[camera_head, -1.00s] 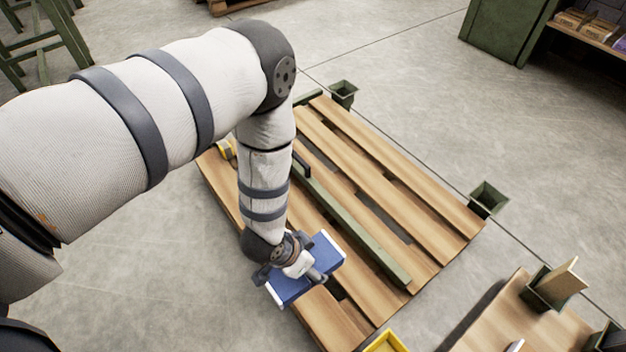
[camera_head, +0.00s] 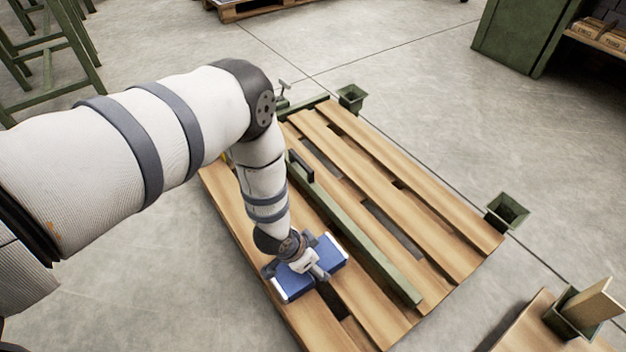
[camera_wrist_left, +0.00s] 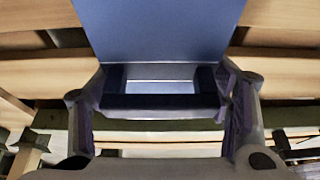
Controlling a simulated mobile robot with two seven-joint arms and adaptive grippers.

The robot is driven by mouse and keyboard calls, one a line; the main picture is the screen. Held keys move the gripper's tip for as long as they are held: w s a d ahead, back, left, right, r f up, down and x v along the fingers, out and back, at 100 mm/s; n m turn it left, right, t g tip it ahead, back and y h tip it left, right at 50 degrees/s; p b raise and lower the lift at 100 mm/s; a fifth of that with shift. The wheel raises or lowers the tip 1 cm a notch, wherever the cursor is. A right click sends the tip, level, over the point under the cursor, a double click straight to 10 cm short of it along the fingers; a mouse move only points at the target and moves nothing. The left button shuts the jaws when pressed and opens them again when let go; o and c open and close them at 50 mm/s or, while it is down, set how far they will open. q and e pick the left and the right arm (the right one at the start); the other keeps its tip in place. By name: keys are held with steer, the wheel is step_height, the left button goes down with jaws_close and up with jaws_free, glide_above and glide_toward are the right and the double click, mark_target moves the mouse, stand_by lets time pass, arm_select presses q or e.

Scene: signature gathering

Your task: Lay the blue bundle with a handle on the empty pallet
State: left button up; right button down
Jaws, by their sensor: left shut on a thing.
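The blue bundle (camera_head: 322,262) with white ends is held by my left gripper (camera_head: 312,270) over the near left part of the wooden pallet (camera_head: 420,235). In the left wrist view the blue bundle (camera_wrist_left: 160,35) fills the upper middle, and its dark handle (camera_wrist_left: 160,101) lies between the fingers of my left gripper (camera_wrist_left: 162,112). The gripper is shut on the handle. I cannot tell whether the bundle's underside touches the slats. No other bundle shows on the pallet's visible boards. My right gripper is not in view.
A green bar (camera_head: 370,245) runs lengthwise along the pallet. Green sockets (camera_head: 507,211) and (camera_head: 351,97) stand at its right side. Another wooden surface (camera_head: 530,325) with a socket is at the lower right. A green cabinet (camera_head: 520,35) stands behind on open concrete floor.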

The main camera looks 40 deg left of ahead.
arm_select(q)
steer(key=o, duration=1.4)
steer(key=shift+f, duration=0.1)
steer(key=p+v, duration=0.6)
steer(key=v, duration=0.6)
steer(key=s+d+f+n+g, duration=0.1)
steer(key=s+g, duration=0.2)
steer(key=s, duration=1.2)
steer(key=s+d+f+n+g, duration=0.15)
steer(key=s+g, duration=0.25)
steer(key=s, duration=1)
steer(key=s+r+g, duration=0.1)
steer(key=s+r, duration=0.2)
steer(key=s, duration=0.4)
steer(key=s+r+n+g+y, duration=0.1)
steer(key=s+r+g, duration=0.1)
steer(key=s+r, duration=0.2)
steer(key=s+r+g, duration=0.2)
steer(key=s+r, duration=0.2)
steer(key=s, duration=0.6)
steer(key=shift+s+a+r+n, duration=0.1)
steer(key=shift+s+a+n, duration=0.2)
steer(key=shift+n, duration=0.05)
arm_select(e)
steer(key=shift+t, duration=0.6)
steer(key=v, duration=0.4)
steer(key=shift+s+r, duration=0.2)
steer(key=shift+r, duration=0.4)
